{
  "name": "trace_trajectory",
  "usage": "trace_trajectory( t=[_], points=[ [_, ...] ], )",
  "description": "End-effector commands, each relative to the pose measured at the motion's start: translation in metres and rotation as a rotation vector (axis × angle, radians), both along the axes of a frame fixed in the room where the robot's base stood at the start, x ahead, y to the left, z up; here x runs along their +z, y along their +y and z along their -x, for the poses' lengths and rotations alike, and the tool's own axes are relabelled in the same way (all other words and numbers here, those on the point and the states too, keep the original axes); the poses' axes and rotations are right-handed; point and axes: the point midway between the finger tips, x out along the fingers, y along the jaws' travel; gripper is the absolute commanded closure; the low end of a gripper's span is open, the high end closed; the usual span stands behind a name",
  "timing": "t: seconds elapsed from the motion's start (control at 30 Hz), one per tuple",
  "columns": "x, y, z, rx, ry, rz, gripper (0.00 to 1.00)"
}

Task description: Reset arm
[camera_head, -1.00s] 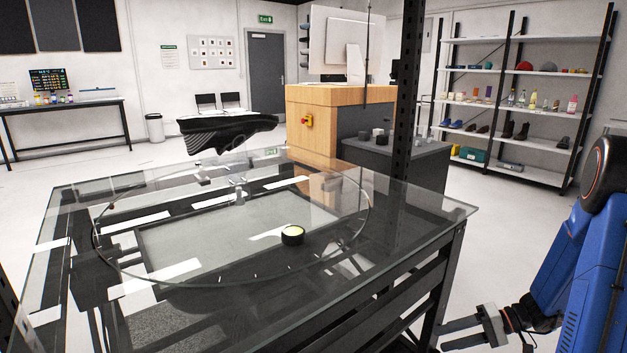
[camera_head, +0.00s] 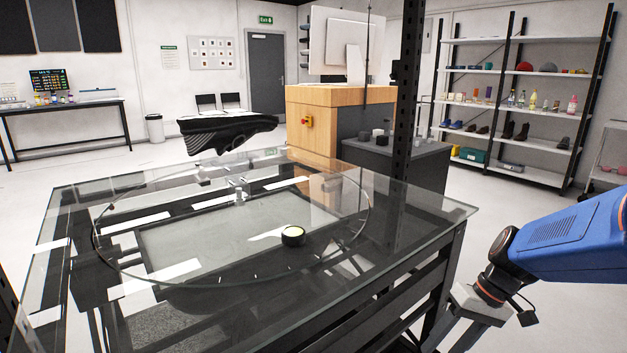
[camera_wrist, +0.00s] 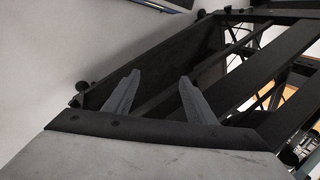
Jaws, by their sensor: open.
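My blue arm (camera_head: 580,240) comes in from the right edge of the head view and points down and left. My gripper (camera_wrist: 155,92) shows in the wrist view with its two grey fingers apart and nothing between them. In the head view its fingers run off the bottom edge, close to the right side of the table frame; I cannot tell how near. Beyond the fingers in the wrist view is a dark metal frame (camera_wrist: 255,75).
A glass-topped table (camera_head: 420,205) with a round turntable plate (camera_head: 190,265) fills the centre. A black shoe-like object (camera_head: 228,132) appears above the far edge. Shelves (camera_head: 525,105) stand back right, with clear floor before them.

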Motion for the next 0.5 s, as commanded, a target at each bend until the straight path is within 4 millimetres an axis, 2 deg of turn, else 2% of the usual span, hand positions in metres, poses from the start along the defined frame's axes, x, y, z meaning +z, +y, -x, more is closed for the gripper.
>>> trace_trajectory(
  t=[0.5],
  points=[
    [0.050,0.006,0.065,-0.061,-0.201,0.287,0.49]
  ],
)
